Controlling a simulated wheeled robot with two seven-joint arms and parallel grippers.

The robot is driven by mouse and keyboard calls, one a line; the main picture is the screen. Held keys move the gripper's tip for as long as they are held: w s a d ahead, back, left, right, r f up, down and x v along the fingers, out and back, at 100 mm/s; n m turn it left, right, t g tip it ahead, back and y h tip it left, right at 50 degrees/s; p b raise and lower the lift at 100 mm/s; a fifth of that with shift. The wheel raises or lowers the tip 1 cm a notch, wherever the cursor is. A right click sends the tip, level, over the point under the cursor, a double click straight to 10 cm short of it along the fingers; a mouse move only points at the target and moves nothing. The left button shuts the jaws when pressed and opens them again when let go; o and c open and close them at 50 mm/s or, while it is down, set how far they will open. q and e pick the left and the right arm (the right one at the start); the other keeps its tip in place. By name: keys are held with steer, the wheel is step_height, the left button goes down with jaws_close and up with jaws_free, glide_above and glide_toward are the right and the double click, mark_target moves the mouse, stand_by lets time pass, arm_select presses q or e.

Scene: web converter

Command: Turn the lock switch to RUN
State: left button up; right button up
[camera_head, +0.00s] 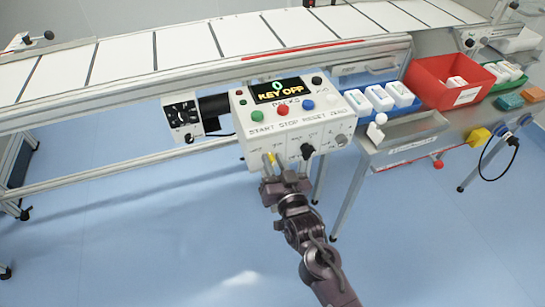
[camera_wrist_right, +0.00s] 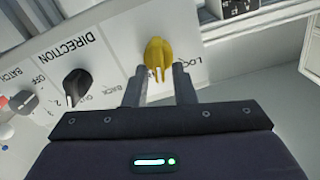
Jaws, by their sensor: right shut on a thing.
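The lock switch is a yellow knob (camera_wrist_right: 155,52) on the sloped front of a white control box (camera_head: 297,112). In the right wrist view it stands beside a partly hidden, upside-down label beginning "LOC". My right gripper (camera_wrist_right: 160,88) has its two fingers on either side of the knob's lower end, shut on it. In the head view this gripper (camera_head: 271,162) reaches up to the box's lower left front, with the yellow knob (camera_head: 269,158) at its fingertips. The box's display (camera_head: 279,91) reads "KEY OFF" with a green 0 above. My left gripper is not in view.
A black DIRECTION knob (camera_wrist_right: 76,88) sits left of the lock switch in the wrist view. Coloured push buttons, including a red one (camera_head: 282,109), line the box top. A conveyor (camera_head: 180,47) runs behind. A red bin (camera_head: 448,78) stands right. Blue floor in front is clear.

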arm_select(q)
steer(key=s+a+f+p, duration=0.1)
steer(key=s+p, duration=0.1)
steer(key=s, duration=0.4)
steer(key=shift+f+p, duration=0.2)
steer(key=shift+p, duration=0.15)
arm_select(e)
steer(key=shift+w+d+f+m, duration=0.1)
steer(key=shift+d+f+m, duration=0.1)
steer(key=shift+m, duration=1.4)
steer(key=shift+d+f+m, duration=0.1)
steer(key=shift+d+m, duration=0.05)
steer(key=shift+m, duration=1.45)
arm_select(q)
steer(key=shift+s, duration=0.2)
arm_select(e)
steer(key=o, duration=0.9)
steer(key=shift+v, duration=3.9)
steer(key=shift+r, duration=0.1)
